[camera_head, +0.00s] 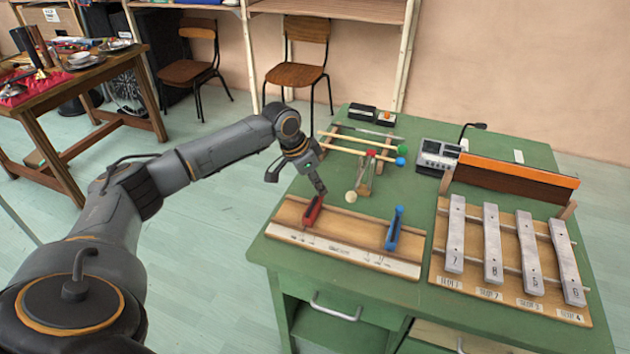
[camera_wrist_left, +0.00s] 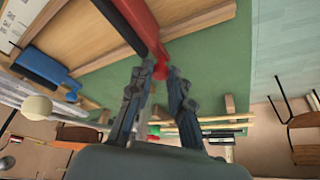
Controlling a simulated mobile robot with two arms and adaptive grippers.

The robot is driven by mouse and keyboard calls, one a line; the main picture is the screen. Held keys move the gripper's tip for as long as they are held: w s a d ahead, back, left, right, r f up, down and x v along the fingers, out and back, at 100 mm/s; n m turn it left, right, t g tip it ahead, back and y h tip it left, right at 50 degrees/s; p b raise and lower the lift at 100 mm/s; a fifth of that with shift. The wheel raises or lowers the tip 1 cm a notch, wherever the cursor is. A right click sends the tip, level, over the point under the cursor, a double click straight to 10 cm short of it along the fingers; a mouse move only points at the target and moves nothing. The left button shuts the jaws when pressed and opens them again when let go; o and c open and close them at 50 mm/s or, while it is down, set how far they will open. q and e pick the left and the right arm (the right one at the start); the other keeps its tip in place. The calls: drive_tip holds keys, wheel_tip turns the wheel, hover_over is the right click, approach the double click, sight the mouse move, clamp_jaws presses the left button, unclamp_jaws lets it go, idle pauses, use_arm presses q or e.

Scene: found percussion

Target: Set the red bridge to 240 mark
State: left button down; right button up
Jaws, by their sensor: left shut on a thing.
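The red bridge (camera_head: 312,212) stands at the left part of a wooden board (camera_head: 350,228) with a pale marked strip (camera_head: 340,252) along its front. The marks are too small to read. My left gripper (camera_head: 319,188) comes down from above and is shut on the upper end of the red bridge. In the left wrist view the red bridge (camera_wrist_left: 143,22) runs up from between the fingers (camera_wrist_left: 158,80). A blue bridge (camera_head: 393,230) stands further right on the same board; it also shows in the left wrist view (camera_wrist_left: 45,67). My right gripper is not in view.
Metal bars (camera_head: 490,240) lie on a wooden frame to the right. Mallets with coloured heads (camera_head: 401,161) and a small wooden stand (camera_head: 366,178) are behind the board. A grey device (camera_head: 437,155) sits further back. The green table (camera_head: 330,185) has bare room behind the board.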

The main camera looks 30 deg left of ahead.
use_arm(q)
drive_tip(key=shift+w+d+r+p, duration=0.15)
drive_tip(key=shift+d+p, duration=0.25)
drive_tip(key=shift+d, duration=0.15)
drive_tip(key=shift+w+d+r+p, duration=0.1)
drive_tip(key=shift+d+p, duration=0.3)
drive_tip(key=shift+d, duration=0.15)
drive_tip(key=shift+w+d+f, duration=0.1)
drive_tip(key=shift+d, duration=0.15)
drive_tip(key=shift+f, duration=0.1)
drive_tip(key=c, duration=1.2)
unclamp_jaws()
drive_tip(key=v, duration=1.2)
